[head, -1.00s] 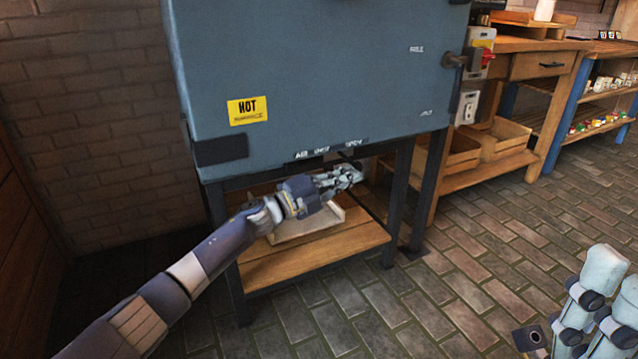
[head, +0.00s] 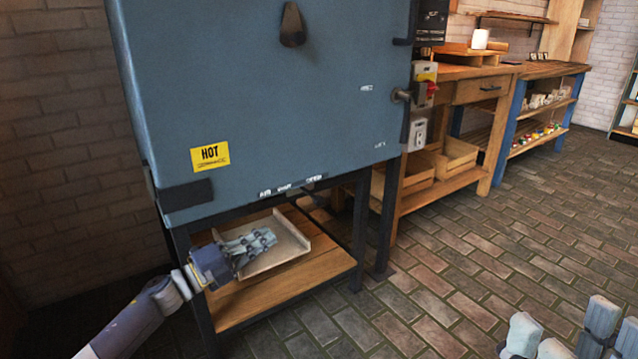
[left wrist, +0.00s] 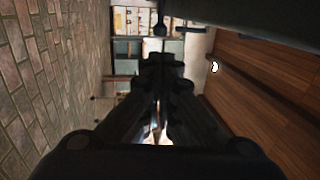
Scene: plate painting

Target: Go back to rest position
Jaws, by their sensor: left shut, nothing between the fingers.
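My left gripper (head: 256,243) is shut and empty. In the head view it is low in front of the kiln stand, overlapping a pale tray on the lower shelf; I cannot tell whether they touch. In the left wrist view the dark fingers (left wrist: 162,75) are together in the middle. My right gripper (head: 560,338) shows only in part at the bottom right corner of the head view, cut off by the frame edge, and its opening is unclear.
The blue-grey kiln (head: 280,110) with a yellow HOT label (head: 210,156) stands on a dark frame. The pale tray (head: 294,240) lies on its wooden shelf (head: 330,268). A wooden workbench (head: 470,180) stands to the right. The brick floor (head: 450,270) in front is clear.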

